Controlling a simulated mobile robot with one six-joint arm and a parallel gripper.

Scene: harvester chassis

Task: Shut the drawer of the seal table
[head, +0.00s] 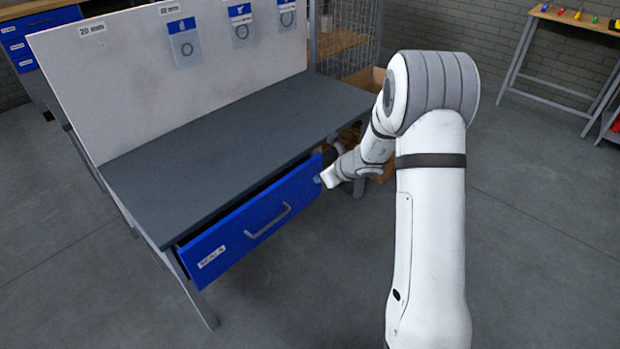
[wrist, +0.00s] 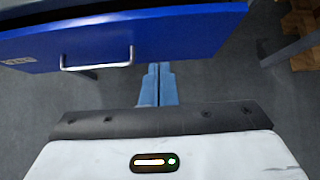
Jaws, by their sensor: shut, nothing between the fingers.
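The seal table (head: 230,140) has a dark grey top and a light back panel. Its blue drawer (head: 235,235), labelled SEALS, stands partly open toward me, with a dark gap under the top. Its grey bar handle (head: 268,222) is at the front's middle; the drawer (wrist: 175,38) and handle (wrist: 97,66) also show in the wrist view. My gripper (head: 325,181) is at the right end of the drawer front, with its fingers (wrist: 158,70) together and empty. The fingertips are close to the front's lower part, right of the handle; I cannot tell whether they touch.
Small bags with rings (head: 184,42) hang on the back panel. A wire mesh rack (head: 350,35) and cardboard boxes (head: 370,80) stand behind the table's right end. A wooden bench (head: 570,20) is at the far right. The grey floor (head: 540,230) on the right is clear.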

